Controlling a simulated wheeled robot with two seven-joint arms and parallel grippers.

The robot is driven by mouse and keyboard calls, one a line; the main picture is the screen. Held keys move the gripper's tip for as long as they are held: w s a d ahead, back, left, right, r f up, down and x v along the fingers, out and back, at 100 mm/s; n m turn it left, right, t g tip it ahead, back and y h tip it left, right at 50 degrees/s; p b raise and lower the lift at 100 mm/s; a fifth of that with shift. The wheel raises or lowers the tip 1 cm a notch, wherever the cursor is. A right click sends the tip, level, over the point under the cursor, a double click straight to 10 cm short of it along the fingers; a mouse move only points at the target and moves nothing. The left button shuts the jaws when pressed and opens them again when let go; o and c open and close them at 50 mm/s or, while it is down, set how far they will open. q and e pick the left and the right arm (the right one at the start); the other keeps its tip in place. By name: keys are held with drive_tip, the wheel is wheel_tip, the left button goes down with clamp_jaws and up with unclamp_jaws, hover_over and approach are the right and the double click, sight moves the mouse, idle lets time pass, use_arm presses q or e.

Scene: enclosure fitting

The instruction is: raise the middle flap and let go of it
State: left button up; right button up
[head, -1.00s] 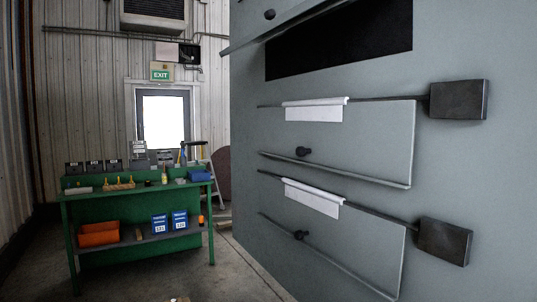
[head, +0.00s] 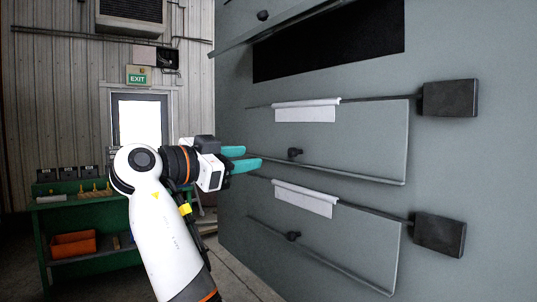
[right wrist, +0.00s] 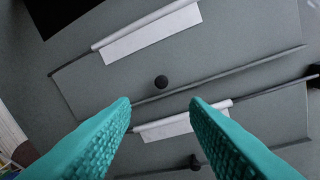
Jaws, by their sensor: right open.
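The middle flap (head: 350,135) is a grey panel on the large grey enclosure, lying flat against it and closed. It has a white label strip (head: 305,112) at its top, a dark knob (head: 294,153) low on its left part and a lip along its bottom edge. My right gripper (head: 247,159) is open and empty, its teal fingers pointing at the enclosure to the left of the knob. In the right wrist view the middle flap's knob (right wrist: 161,82) lies ahead, between and beyond the fingertips (right wrist: 160,102), apart from them. My left gripper is not in view.
The upper flap (head: 290,22) stands raised over a dark opening (head: 330,45). The lower flap (head: 330,235) is closed, with its own knob (head: 292,236). Dark blocks (head: 449,98) stick out at the right of both closed flaps. A green workbench (head: 42,240) stands behind my arm.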

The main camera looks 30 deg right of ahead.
sight(290, 152)
drive_tip(key=p+x, duration=0.4)
drive_tip(key=x, duration=0.7)
drive_tip(key=shift+s+r, duration=0.1)
drive_tip(key=shift+r, duration=0.05)
drive_tip(key=shift+d+p, duration=0.35)
drive_tip(key=shift+d, duration=0.3)
clamp_jaws()
